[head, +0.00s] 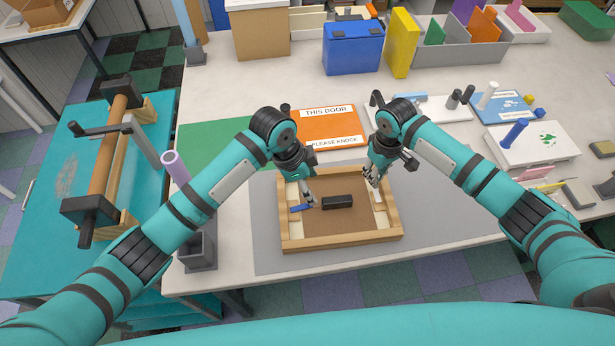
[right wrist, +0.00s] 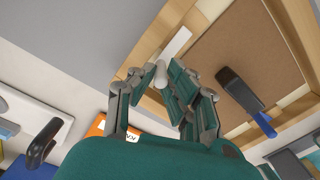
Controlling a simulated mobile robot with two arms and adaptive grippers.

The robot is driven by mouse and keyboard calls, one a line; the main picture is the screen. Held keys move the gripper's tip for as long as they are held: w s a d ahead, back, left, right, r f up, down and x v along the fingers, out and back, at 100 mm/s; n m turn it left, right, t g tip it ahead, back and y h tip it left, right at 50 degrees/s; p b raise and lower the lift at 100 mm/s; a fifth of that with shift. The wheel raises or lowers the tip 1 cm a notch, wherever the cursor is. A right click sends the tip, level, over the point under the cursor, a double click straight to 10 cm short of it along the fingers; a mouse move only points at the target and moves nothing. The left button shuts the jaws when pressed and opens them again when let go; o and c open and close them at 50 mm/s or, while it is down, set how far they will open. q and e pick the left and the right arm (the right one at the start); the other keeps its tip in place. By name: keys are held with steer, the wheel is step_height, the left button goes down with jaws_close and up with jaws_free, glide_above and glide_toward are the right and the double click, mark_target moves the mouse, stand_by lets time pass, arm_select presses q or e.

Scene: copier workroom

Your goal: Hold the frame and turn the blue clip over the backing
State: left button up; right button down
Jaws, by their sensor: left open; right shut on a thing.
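A wooden frame (head: 340,245) lies on the grey mat with its brown backing (head: 350,225) facing up. The blue clip (head: 301,209) is at the frame's left side and also shows in the right wrist view (right wrist: 265,124). A black block-like piece (head: 337,202) sits mid-backing. My left gripper (head: 310,200) is open, its fingertips close to the blue clip; I cannot tell whether they touch. My right gripper (head: 373,180) is shut on a white clip (right wrist: 175,43) at the frame's right side; its pale round end (right wrist: 160,74) is between the fingers.
An orange door sign (head: 325,127) lies behind the frame. A blue box (head: 352,48) and organisers stand at the back. The grey mat (head: 265,255) is bare around the frame.

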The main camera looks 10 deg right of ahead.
arm_select(q)
steer(key=shift+f, duration=2.2)
steer(key=shift+c, duration=0.2)
steer(key=c, duration=1.1)
steer(key=shift+s+m, duration=0.5)
steer(key=shift+m, duration=0.2)
steer(key=o, duration=1.3)
steer(key=shift+o, duration=0.2)
steer(key=shift+r, duration=0.1)
